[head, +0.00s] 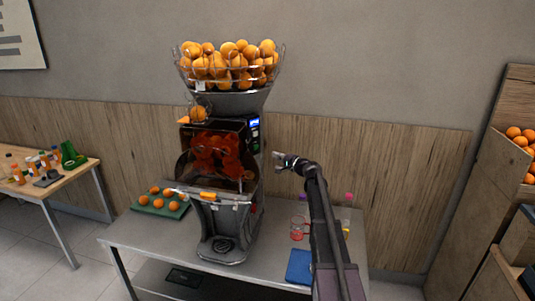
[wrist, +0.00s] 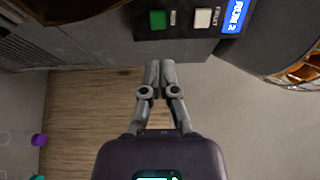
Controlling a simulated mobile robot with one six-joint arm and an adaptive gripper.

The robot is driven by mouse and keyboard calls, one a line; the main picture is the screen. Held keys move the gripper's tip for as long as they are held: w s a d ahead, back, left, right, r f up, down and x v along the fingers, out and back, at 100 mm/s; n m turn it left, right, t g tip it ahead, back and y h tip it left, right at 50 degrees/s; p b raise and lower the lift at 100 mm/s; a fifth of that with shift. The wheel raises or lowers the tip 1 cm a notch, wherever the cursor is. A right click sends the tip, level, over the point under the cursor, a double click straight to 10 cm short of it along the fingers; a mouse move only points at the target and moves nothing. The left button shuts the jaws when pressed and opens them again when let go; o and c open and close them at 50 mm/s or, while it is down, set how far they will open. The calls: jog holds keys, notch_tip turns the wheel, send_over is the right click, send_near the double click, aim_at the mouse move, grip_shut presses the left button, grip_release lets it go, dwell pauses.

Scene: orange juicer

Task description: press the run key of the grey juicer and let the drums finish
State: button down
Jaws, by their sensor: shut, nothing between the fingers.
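The grey juicer (head: 226,222) stands on a metal table, with orange-red drums (head: 216,152) behind its front cover. Its side panel carries a green key (wrist: 157,19) and a white key (wrist: 203,18) with small labels, the green one's seeming to read RUN. A lit blue display (wrist: 234,16) beside them seems to read "RUN 2". My gripper (wrist: 160,66) is shut and empty, its fingertips just below the green key in the wrist view, apart from it as far as I can tell. In the head view my gripper (head: 277,156) is right of the juicer.
A basket of oranges (head: 228,66) tops the juicer. A green tray with oranges (head: 160,207) lies left of it. A red-filled jug (head: 297,229), bottles and a blue item (head: 300,266) are on the metal table (head: 140,238) near my arm. A wooden panelled wall (head: 400,185) is behind.

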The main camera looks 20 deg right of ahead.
jog(key=v, duration=0.2)
jog(key=shift+s+d, duration=0.2)
jog(key=shift+s, duration=0.15)
dwell(0.6)
jog(key=s+a+f+n+g, duration=0.4)
jog(key=s+a+f+g, duration=0.15)
jog(key=s+a, duration=0.4)
jog(key=s+a+f+n+g, duration=0.4)
jog(key=s+a+f, duration=0.35)
jog(key=a, duration=0.25)
jog(key=s+f+n+g+h, duration=0.2)
jog(key=s+f+g+h, duration=0.1)
jog(key=s, duration=0.9)
jog(key=s+a+f+n+g+h+b, duration=0.1)
jog(key=s+h, duration=0.4)
jog(key=s, duration=0.7)
jog(key=shift+a+f+n+g, duration=0.25)
jog(key=shift+f+n+g, duration=0.45)
jog(key=shift+f+g, duration=0.6)
jog(key=shift+f, duration=0.1)
